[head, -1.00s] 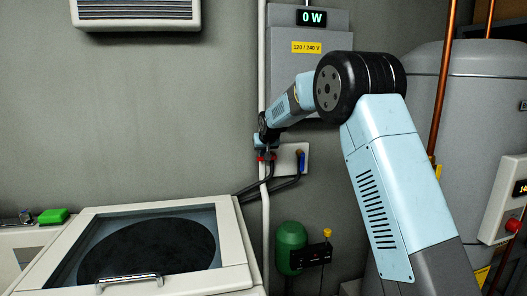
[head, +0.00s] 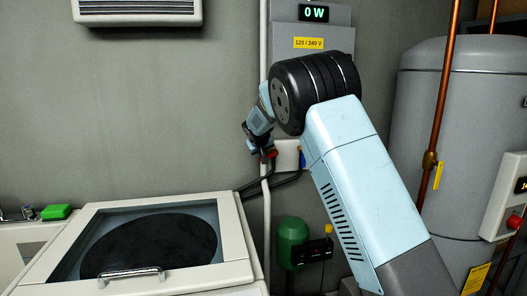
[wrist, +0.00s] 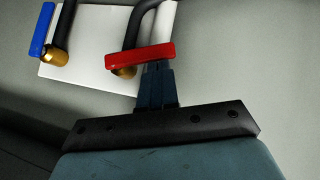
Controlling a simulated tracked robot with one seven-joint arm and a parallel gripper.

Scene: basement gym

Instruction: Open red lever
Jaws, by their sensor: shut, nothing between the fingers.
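The red lever (wrist: 140,56) lies crosswise to its dark pipe, on a brass valve (wrist: 124,71), in the wrist view. In the head view the red lever (head: 271,154) is small and partly hidden by my gripper. My gripper (wrist: 157,72) is shut and empty. Its fingertips are right at the underside of the red lever, near its right half; I cannot tell whether they touch. In the head view my gripper (head: 264,149) is at the wall pipes, mostly hidden behind its own wrist.
A blue lever (wrist: 41,30) sits left of the red one, along its own pipe, on a white plate (wrist: 95,72). In the head view a white vertical pipe (head: 267,215) runs close by. A green tank (head: 291,240) stands below, and a glass-lidded machine (head: 238,232) at left.

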